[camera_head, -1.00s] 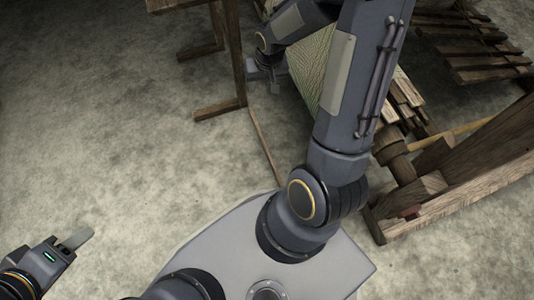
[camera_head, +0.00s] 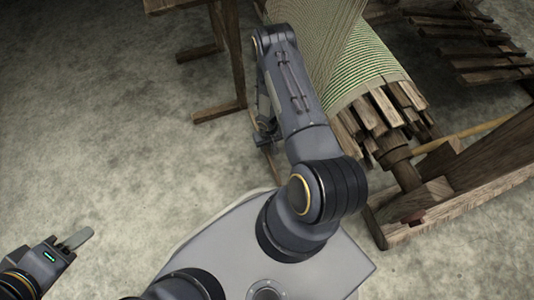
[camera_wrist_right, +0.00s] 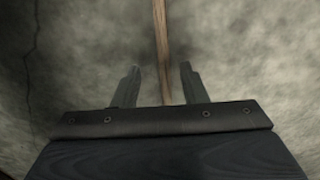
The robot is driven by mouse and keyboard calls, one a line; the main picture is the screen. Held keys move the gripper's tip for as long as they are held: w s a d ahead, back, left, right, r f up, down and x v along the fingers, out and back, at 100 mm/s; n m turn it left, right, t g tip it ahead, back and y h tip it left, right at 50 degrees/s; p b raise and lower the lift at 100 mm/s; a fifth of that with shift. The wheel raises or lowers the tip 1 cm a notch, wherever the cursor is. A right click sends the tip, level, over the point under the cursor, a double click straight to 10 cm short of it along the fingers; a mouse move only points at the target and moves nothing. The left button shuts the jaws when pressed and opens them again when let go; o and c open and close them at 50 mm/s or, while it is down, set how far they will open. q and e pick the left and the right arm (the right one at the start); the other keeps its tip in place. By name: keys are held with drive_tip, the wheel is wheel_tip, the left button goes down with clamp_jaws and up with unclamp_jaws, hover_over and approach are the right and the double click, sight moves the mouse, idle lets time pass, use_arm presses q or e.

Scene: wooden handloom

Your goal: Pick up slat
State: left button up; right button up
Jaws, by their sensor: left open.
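The slat (camera_wrist_right: 161,40) is a thin brown wooden strip lying on the floor. In the right wrist view it runs from the top edge down between the two fingers of my right gripper (camera_wrist_right: 159,67). That gripper is open, with a gap on each side of the slat. Whether the fingers are level with the slat or above it, I cannot tell. In the head view my right arm and gripper (camera_head: 264,136) cover much of the slat. My left gripper (camera_head: 74,240) is open and empty at the lower left, far from the slat.
The wooden loom stands at the right, with green striped cloth (camera_head: 362,62) and several wooden bars (camera_head: 375,112) around its roller. A wooden frame leg (camera_head: 228,60) with a foot stands just beyond the slat. The floor at the left is clear.

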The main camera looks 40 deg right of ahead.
sight(267, 152)
drive_tip(key=f+b, duration=0.1)
drive_tip(key=f, duration=0.1)
drive_tip(key=f+b, duration=0.2)
drive_tip(key=f, duration=0.1)
drive_tip(key=shift+w+a+f, duration=0.1)
drive_tip(key=shift+a+f, duration=0.1)
clamp_jaws()
